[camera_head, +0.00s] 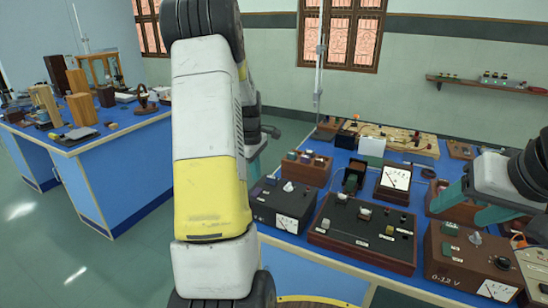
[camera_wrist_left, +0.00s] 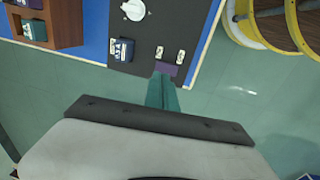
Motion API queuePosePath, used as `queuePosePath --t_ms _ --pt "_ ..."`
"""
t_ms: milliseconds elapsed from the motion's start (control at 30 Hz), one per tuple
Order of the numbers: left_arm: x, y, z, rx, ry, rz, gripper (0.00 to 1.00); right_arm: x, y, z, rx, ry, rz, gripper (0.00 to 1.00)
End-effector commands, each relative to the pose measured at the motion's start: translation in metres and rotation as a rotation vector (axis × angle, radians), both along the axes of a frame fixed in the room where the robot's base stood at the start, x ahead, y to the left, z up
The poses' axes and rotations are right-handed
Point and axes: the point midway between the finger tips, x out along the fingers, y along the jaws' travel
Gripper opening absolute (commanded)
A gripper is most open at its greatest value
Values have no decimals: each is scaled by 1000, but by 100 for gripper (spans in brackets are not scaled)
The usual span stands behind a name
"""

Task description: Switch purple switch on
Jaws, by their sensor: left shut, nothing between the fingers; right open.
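The purple switch (camera_wrist_left: 166,68) lies near the edge of a dark box's top (camera_wrist_left: 146,50) in the left wrist view, beside two small white labels. In the head view this appears to be the black box (camera_head: 272,209) with a white knob and a meter on its front; I cannot clearly make out the switch there. My left gripper (camera_wrist_left: 163,80) is shut and empty, its teal fingertips at or just over the switch; contact cannot be told. It shows partly behind my arm in the head view (camera_head: 253,176). My right gripper (camera_head: 462,212) is open over the bench's right side.
Brown instrument boxes (camera_head: 362,235) and a meter box (camera_head: 394,181) crowd the blue bench. A yellow-rimmed stool (camera_wrist_left: 262,32) is beside the bench. Another blue bench (camera_head: 125,160) stands at left, with open floor between.

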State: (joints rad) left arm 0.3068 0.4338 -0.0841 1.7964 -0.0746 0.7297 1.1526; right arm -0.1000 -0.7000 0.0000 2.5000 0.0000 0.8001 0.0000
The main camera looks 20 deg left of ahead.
Motion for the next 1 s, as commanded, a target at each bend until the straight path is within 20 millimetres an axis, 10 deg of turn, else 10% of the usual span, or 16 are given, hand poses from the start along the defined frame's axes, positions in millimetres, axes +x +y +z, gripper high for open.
queuePosePath --t_ms 300,1000 --pt "5 -1 -44 -1 2 1 0 0 0 0 0 0 0 61" --pt "8 -1 -54 2 53 0 0 0 0 0 0 0 0 61"
